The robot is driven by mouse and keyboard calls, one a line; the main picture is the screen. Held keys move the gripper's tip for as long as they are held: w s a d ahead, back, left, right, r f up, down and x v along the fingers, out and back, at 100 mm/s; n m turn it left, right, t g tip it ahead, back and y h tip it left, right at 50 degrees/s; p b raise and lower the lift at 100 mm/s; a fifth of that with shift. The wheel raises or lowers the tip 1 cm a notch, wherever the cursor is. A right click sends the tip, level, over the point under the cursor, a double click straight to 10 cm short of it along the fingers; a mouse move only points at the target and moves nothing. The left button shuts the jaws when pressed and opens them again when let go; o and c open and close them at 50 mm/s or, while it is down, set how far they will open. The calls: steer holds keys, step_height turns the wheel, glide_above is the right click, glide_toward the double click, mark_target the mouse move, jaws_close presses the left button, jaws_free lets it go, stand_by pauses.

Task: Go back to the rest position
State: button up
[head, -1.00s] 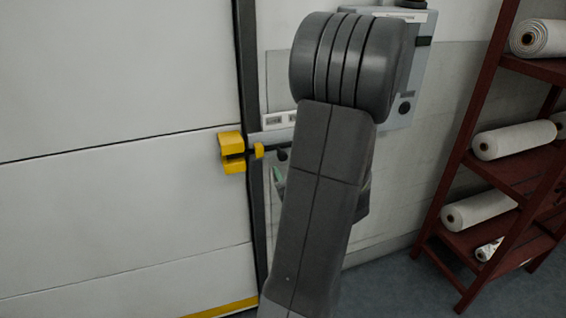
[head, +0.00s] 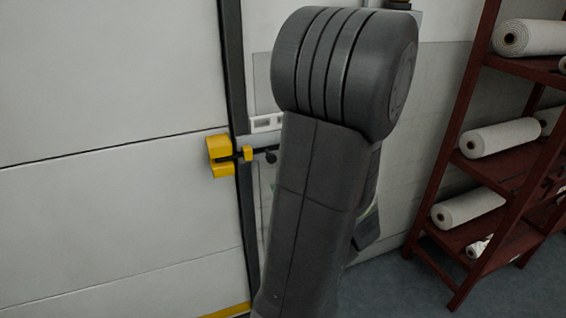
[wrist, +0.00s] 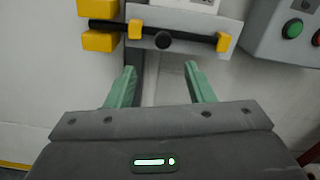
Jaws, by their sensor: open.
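My gripper (wrist: 158,86) shows in the wrist view with two green fingers spread apart and nothing between them. It is open and stands apart from a black bolt (wrist: 180,35) with a round knob, held in yellow brackets on a grey plate. In the head view my dark grey arm stands in front of the wall, and it hides the gripper's fingertips. The yellow catch (head: 220,155) on the door edge shows just left of my arm, with the bolt reaching into it.
A large white panelled door (head: 110,200) fills the left. A dark red rack (head: 455,150) with several white rolls stands on the right. A grey box with a green button (wrist: 293,29) is at the upper right of the wrist view. Grey floor shows at lower right.

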mark_target(273, 160)
steer(key=p+x, duration=0.2)
steer(key=x, duration=1.1)
steer(key=shift+w, duration=0.4)
steer(key=shift+d, duration=0.35)
steer(key=shift+a, duration=0.1)
